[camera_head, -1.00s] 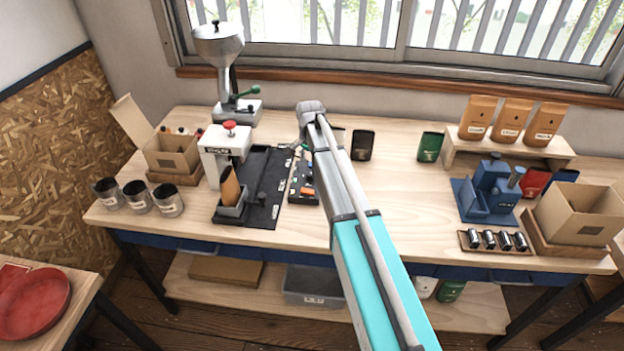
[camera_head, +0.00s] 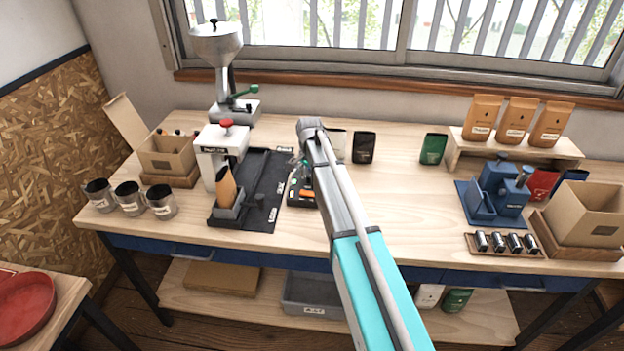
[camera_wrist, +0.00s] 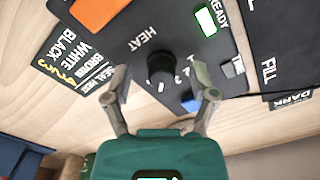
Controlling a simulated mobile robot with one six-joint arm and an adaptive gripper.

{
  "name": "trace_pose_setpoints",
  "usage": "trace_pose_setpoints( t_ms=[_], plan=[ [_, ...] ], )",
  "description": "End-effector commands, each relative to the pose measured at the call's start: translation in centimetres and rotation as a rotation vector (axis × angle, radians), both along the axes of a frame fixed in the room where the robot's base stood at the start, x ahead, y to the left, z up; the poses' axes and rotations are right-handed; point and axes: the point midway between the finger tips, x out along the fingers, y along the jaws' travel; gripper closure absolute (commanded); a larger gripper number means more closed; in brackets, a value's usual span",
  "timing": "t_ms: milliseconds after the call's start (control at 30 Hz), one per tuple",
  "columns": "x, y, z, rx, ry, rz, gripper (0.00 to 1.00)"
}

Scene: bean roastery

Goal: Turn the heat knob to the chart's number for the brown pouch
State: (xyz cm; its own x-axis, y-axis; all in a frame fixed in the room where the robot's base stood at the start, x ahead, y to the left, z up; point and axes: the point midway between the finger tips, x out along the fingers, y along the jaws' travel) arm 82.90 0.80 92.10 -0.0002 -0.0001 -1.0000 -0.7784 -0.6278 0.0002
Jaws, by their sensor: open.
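The black heat knob (camera_wrist: 160,72) stands on a dark panel marked HEAT, with white digits partly visible beside it. My gripper (camera_wrist: 163,88) is open, its fingers on either side of the knob with gaps showing. The knob's pointer setting is not clear. The chart (camera_wrist: 75,62) beside the panel lists black, white and brown with yellow handwritten numbers, too small and tilted to read surely. In the head view, a brown pouch (camera_head: 227,187) leans in a grey holder at the white press. My arm hides most of the panel (camera_head: 302,190) there.
A green-lit READY window (camera_wrist: 207,21) and an orange part (camera_wrist: 100,12) are on the panel near the knob. The white press (camera_head: 222,150) and a black mat (camera_head: 262,190) lie left of the panel. Bare tabletop (camera_head: 410,200) lies right of my arm.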

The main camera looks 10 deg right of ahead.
Motion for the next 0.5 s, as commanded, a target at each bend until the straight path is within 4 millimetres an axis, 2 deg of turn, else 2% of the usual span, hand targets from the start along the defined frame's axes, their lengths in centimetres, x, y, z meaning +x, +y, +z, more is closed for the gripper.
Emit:
trace_pose_setpoints(
  t_ms=[333,500],
  plan=[
    [0.00,0.01,-0.07,0.000,0.000,0.000,0.26],
    [0.00,0.01,-0.07,0.000,0.000,0.000,0.57]
  ],
)
